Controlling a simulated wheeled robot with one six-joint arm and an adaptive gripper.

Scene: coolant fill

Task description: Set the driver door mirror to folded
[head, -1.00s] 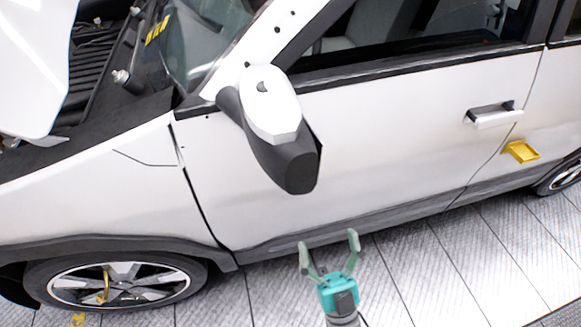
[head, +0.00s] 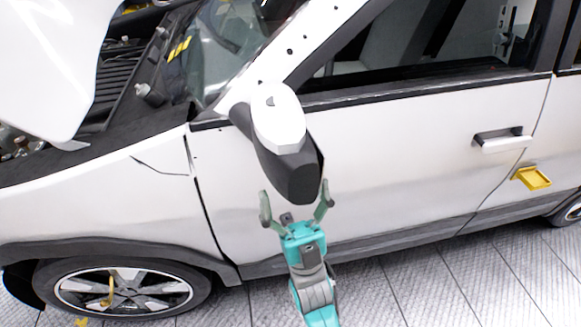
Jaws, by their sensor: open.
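The driver door mirror (head: 279,122) is on the front door of the white car, with a white cap and a dark grey lower housing (head: 291,174). It sticks out from the door toward me. My gripper (head: 295,205) is open and empty, with its green fingers spread just below the dark end of the mirror. The right fingertip appears close to the housing's lower edge; I cannot tell if it touches.
The white front door (head: 400,150) has a handle (head: 502,140) at the right. A yellow tray-like piece (head: 532,178) sits on the car side below it. The raised white hood (head: 50,65) is at upper left, the front wheel (head: 125,288) at lower left. Tiled floor (head: 450,285) is clear.

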